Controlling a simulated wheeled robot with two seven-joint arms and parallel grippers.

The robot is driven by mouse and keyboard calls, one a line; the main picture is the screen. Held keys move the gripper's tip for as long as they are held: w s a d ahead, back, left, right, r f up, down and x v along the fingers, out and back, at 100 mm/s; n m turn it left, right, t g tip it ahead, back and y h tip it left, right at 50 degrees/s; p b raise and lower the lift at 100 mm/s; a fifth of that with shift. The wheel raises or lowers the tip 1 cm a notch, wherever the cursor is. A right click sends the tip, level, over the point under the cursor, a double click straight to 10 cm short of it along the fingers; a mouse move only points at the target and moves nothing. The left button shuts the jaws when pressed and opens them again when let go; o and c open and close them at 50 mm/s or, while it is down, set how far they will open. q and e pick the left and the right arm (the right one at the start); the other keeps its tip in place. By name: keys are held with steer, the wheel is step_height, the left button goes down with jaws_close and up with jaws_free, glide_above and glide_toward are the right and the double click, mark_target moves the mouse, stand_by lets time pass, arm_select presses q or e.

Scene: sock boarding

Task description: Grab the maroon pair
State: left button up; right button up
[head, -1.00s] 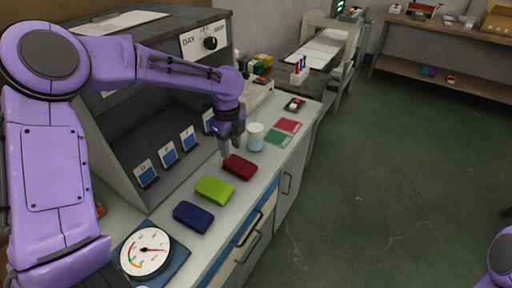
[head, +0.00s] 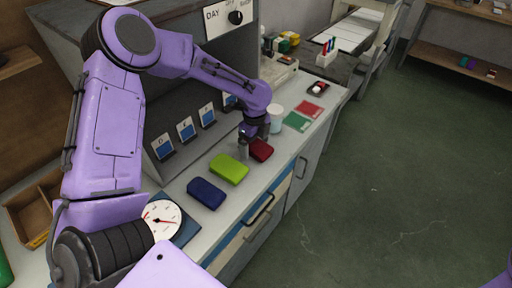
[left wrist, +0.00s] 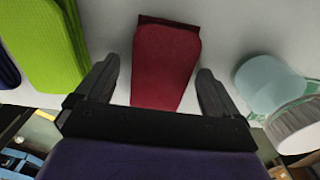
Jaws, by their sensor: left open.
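The maroon pair (head: 261,149) is a folded dark red bundle on the grey-white counter, at the far end of a row of three. In the left wrist view the maroon pair (left wrist: 166,62) lies between the two fingers. My left gripper (head: 256,150) is open, pointing down over it, with its near finger beside the bundle. The left wrist view shows the open fingers (left wrist: 164,92) apart on either side of the bundle, with gaps. My right gripper is not in view; only a bit of purple arm shows at the lower right corner.
A lime green pair (head: 229,169) and a navy pair (head: 206,193) lie nearer on the counter. A white cup (head: 275,117) stands close beyond the maroon pair. Green (head: 297,122) and red (head: 309,108) cards lie behind. A dial scale (head: 162,219) sits at the near end.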

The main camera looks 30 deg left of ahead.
arm_select(q)
steer(key=c, duration=1.2)
steer(key=shift+o, duration=0.2)
steer(key=shift+r, duration=0.1)
